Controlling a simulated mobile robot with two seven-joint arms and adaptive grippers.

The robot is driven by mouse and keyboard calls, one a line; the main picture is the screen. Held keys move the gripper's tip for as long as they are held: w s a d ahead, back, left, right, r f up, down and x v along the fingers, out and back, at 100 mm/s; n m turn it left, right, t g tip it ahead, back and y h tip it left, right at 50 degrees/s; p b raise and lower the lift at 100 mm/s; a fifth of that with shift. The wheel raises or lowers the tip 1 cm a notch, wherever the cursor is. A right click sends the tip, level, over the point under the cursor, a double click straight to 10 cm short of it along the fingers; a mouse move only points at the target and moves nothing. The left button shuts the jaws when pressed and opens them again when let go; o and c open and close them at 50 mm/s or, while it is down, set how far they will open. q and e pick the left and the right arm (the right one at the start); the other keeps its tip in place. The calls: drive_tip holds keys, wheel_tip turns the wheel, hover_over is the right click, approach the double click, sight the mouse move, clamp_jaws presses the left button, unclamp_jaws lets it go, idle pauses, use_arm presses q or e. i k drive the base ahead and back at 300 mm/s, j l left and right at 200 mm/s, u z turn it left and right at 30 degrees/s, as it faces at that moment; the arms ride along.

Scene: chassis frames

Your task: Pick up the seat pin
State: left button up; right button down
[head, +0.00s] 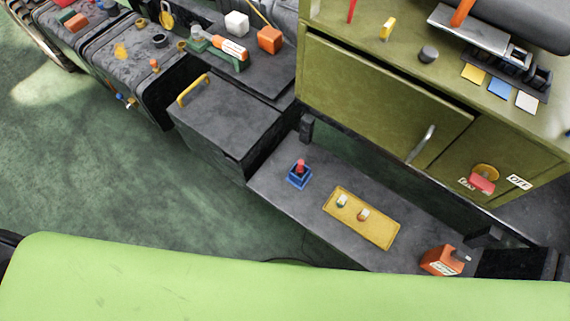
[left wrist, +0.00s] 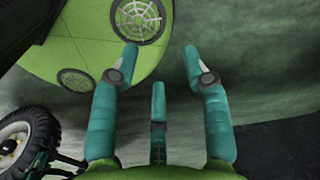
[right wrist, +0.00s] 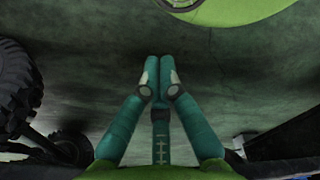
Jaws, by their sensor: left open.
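No part is plainly marked as the seat pin, and I cannot tell which one it is. In the head view, a red pin (head: 300,166) stands in a small blue block (head: 299,181) on the low dark shelf. Two small pegs with white tops stand on a yellow plate (head: 376,231) to its right. My left gripper (left wrist: 160,60) is open and empty in the left wrist view, its fingers spread over the green floor. My right gripper (right wrist: 160,64) is shut with its fingertips together and nothing visible between them. Neither gripper shows in the head view.
An orange box (head: 443,262) sits at the shelf's right end. An olive cabinet (head: 375,95) with a handle (head: 421,144) rises behind the shelf. A dark box with a yellow handle (head: 194,89) stands to the left. The green floor (head: 110,170) at left is clear.

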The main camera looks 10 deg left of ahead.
sight(300, 169)
drive_tip(key=z, duration=0.45)
drive_tip(key=k+j+z, duration=0.1)
drive_tip(key=j+z, duration=0.25)
drive_tip(key=k+j+z, duration=0.15)
drive_tip(key=j+z, duration=0.25)
drive_tip(key=k+j+z, duration=0.15)
drive_tip(key=z, duration=0.2)
drive_tip(key=k+j, duration=0.15)
drive_tip(key=j, duration=0.15)
